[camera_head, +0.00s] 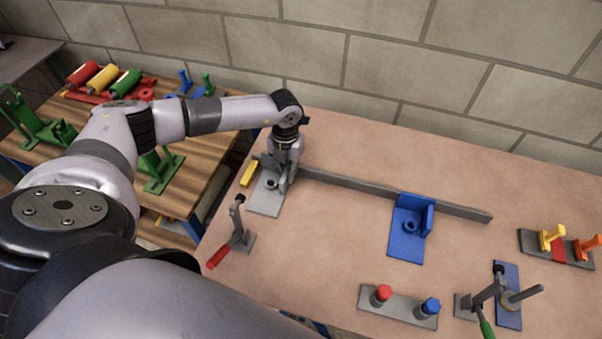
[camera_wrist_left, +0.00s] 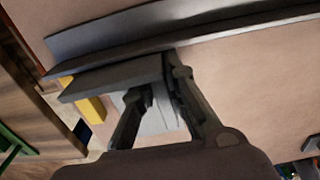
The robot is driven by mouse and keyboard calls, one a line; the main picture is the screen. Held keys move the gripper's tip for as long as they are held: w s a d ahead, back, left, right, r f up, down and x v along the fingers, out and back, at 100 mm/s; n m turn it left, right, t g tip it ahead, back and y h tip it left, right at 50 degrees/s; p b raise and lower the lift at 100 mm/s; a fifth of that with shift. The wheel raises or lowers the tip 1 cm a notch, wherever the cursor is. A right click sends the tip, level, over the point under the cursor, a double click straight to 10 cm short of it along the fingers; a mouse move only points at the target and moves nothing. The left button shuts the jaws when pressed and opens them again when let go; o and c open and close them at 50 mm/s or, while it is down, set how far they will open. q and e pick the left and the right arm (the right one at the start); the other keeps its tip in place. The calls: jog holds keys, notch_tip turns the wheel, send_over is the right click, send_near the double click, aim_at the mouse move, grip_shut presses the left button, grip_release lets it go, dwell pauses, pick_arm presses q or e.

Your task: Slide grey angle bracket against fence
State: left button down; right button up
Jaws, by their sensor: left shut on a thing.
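The grey angle bracket (camera_head: 264,204) lies near the left end of the table, its flat plate on the tabletop. In the left wrist view its upright wall (camera_wrist_left: 105,82) stands close to the long grey fence (camera_wrist_left: 205,28), slightly angled to it. I cannot tell whether they touch. The fence (camera_head: 400,194) runs rightward across the table in the head view. My left gripper (camera_head: 279,173) comes from above and is shut on the bracket; its fingers (camera_wrist_left: 157,86) show at the wall, partly hiding the plate. My right gripper is not in view.
A yellow block (camera_head: 249,174) sits left of the bracket, near the table edge. A red-handled clamp (camera_head: 238,235) stands in front of it. A blue angle bracket (camera_head: 408,228) stands by the fence further right. A plate with red and blue knobs (camera_head: 398,309) lies at the front.

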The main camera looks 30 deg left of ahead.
pick_arm(q)
jog(key=shift+w+a+r, duration=0.1)
jog(key=shift+a, duration=0.1)
jog(key=shift+a, duration=0.9)
jog(key=shift+a+r, duration=0.2)
dwell(0.9)
jog(key=c, duration=1.5)
grip_release()
jog(key=shift+c, duration=0.2)
jog(key=shift+f, duration=0.2)
jog(key=shift+f, duration=0.1)
jog(key=shift+d, duration=0.2)
